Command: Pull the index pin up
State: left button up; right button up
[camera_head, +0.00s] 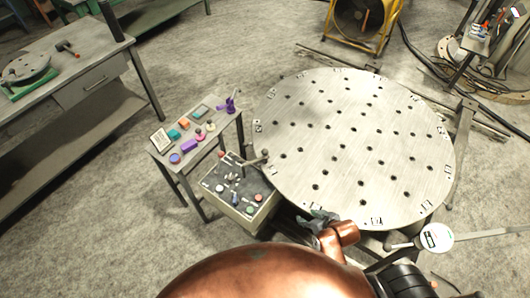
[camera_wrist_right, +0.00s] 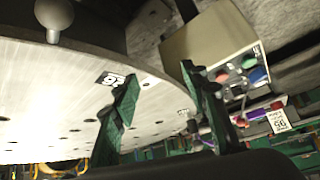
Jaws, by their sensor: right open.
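The round steel plate (camera_head: 350,140) has several holes and numbered tags along its rim. No part is plainly marked as the index pin. A pale ball knob (camera_head: 388,247) sits by the near right rim, beside a white round gauge (camera_head: 437,237). In the right wrist view a grey ball knob (camera_wrist_right: 54,13) on a short stem stands by the plate's rim, left of the fingers; I cannot tell if it is the same knob. My right gripper (camera_head: 318,217) is at the near rim, open and empty; its green fingers (camera_wrist_right: 160,74) are spread. My left gripper is out of view.
A control box (camera_head: 240,190) with buttons and levers stands left of the plate. Behind it is a small table (camera_head: 176,172) with coloured pieces. A workbench (camera_head: 85,75) is at the left, a yellow fan (camera_head: 362,20) at the back.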

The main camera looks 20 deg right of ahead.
jog(key=w+a+t+y, duration=0.2)
jog(key=w+a+t, duration=0.35)
jog(key=w, duration=0.75)
jog(key=m+t+h, duration=0.2)
jog(key=m+t, duration=0.1)
jog(key=t, duration=0.2)
send_near(265, 152)
jog(key=w+f, duration=0.1)
jog(key=w, duration=0.1)
jog(key=shift+w+a+f, duration=0.15)
jog(key=shift+w+f, duration=0.25)
jog(key=shift+w+r, duration=0.1)
jog(key=shift+w, duration=0.5)
jog(key=w, duration=0.7)
jog(key=shift+a, duration=0.15)
jog(key=shift+s, duration=0.1)
grip_shut()
